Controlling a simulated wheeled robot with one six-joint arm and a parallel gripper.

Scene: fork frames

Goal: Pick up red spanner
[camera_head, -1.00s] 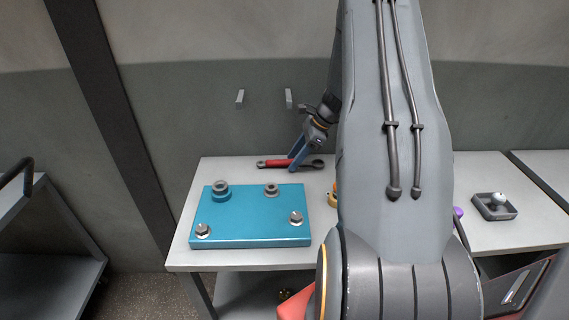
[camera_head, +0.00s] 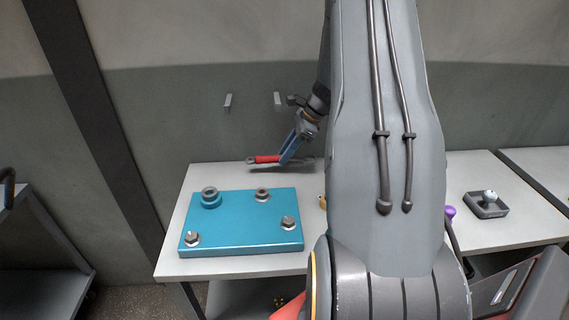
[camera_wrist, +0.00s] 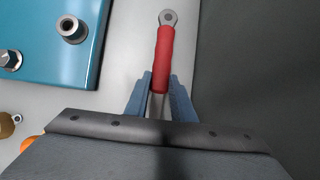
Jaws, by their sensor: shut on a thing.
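The red spanner (camera_head: 266,159) has a red handle and grey metal ends. My gripper (camera_head: 291,150) is shut on it, with its blue fingers around the handle. In the head view the spanner is held near the back edge of the table, and a shadow lies below it. In the wrist view the spanner (camera_wrist: 164,55) points away from my gripper (camera_wrist: 160,90), its grey ring end farthest out.
A teal plate (camera_head: 240,236) with bolts and collars lies on the light table (camera_head: 180,268) in front of the spanner. Two wall hooks (camera_head: 228,103) are behind. A small grey tray with a white knob (camera_head: 486,206) is at the right. My arm hides the table's middle.

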